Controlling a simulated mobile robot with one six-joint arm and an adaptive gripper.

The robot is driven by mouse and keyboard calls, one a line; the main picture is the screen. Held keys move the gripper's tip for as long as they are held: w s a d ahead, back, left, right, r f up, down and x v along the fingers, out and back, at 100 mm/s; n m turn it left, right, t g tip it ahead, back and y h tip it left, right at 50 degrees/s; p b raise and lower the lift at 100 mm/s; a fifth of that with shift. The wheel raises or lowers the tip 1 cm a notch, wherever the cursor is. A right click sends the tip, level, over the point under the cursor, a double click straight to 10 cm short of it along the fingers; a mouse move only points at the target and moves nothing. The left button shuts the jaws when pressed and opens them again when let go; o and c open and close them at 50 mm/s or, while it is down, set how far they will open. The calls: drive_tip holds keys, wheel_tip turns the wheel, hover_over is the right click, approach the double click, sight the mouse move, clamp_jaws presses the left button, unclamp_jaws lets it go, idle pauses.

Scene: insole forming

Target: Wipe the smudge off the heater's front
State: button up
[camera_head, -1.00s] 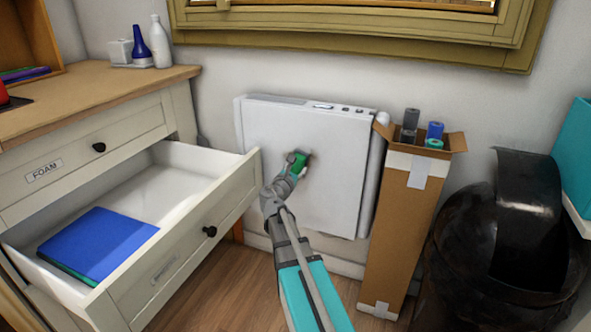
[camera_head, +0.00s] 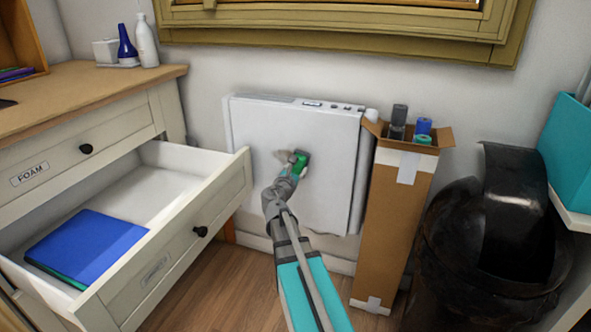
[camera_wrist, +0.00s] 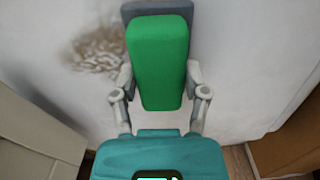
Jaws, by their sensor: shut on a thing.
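The white heater (camera_head: 330,140) is on the wall, and its front also fills much of the wrist view (camera_wrist: 245,60). A brownish smudge (camera_wrist: 100,52) is on its front, to the left of my gripper in the wrist view; in the head view part of the smudge (camera_head: 281,155) shows just left of the gripper. My gripper (camera_wrist: 160,85) is shut on a green block with a dark grey far layer (camera_wrist: 158,62), a sponge or pad by its look. The green block also shows in the head view (camera_head: 299,160), at the heater's front. Whether it touches the surface I cannot tell.
An open drawer (camera_head: 190,225) with blue and green sheets (camera_head: 88,245) juts out at the left. A tall cardboard box (camera_head: 393,230) with rolls stands close to the heater's right side. A black bin (camera_head: 480,250) is farther right.

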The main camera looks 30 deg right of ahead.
sight(310, 161)
drive_tip(key=shift+s+d, duration=1.25)
drive_tip(key=shift+s, duration=0.1)
drive_tip(key=shift+r, duration=0.1)
drive_tip(key=shift+r+p, duration=0.8)
drive_tip(key=shift+p, duration=0.1)
drive_tip(key=shift+w+a, duration=0.1)
drive_tip(key=shift+a, duration=0.05)
drive_tip(key=shift+w+a, duration=1.1)
drive_tip(key=shift+w, duration=0.2)
